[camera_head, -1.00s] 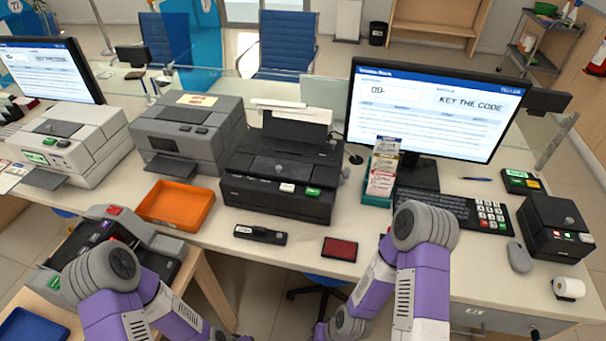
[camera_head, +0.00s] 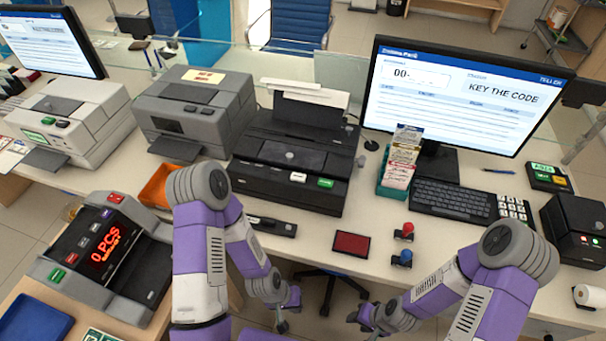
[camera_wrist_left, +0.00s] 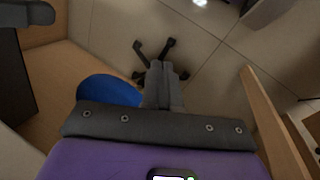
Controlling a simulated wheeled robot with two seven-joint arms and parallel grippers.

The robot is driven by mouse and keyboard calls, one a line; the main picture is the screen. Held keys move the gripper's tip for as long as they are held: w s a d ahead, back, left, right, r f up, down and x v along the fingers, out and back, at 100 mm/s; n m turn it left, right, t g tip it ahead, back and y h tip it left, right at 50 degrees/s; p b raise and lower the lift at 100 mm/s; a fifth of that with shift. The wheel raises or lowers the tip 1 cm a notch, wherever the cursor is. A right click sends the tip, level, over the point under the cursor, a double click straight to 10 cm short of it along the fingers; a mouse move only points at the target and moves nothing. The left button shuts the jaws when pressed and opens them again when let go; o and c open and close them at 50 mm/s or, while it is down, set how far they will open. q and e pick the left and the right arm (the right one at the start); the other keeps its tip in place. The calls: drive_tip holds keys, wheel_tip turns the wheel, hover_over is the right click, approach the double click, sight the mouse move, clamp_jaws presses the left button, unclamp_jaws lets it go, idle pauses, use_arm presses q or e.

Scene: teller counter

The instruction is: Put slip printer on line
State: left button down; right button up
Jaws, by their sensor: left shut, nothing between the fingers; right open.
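A black printer (camera_head: 290,160) stands mid-counter with a white sheet rising at its back and a white and a green button on its front. A small black printer (camera_head: 577,230) with lit buttons stands at the right edge. No readable label tells me which is the slip printer. My left gripper (camera_wrist_left: 163,85) is shut and empty, pointing at the floor in the left wrist view. My right gripper (camera_head: 366,317) is open and empty, low in front of the counter. Both are well apart from the printers.
A grey printer (camera_head: 196,105) and a white printer (camera_head: 70,120) stand to the left. A monitor (camera_head: 465,95) reads "KEY THE CODE". Two stamps (camera_head: 404,243), a red pad (camera_head: 351,244), a keyboard (camera_head: 452,199) and a note counter (camera_head: 105,250) are nearby. The chair base (camera_wrist_left: 160,60) is below.

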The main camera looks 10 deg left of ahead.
use_arm(q)
drive_tip(key=w+a+r+n+y+p, duration=0.2)
drive_tip(key=w+a+r+n+p, duration=0.2)
drive_tip(key=r+p, duration=0.35)
wheel_tip(320, 180, up, 31)
drive_tip(key=n+t+h+p, duration=0.2)
drive_tip(key=n+t+p, duration=0.7)
drive_tip(key=n, duration=0.6)
hover_over(297, 179)
drive_tip(key=p, duration=0.1)
drive_tip(key=g, duration=0.1)
drive_tip(key=shift+w+a+r, duration=0.1)
wheel_tip(297, 179, down, 8)
drive_tip(key=b, duration=0.6)
drive_tip(key=shift+f, duration=0.2)
drive_tip(key=shift+f+b, duration=0.3)
drive_tip(key=shift+b, duration=0.3)
drive_tip(key=shift+f+b, duration=0.4)
drive_tip(key=shift+b, duration=0.35)
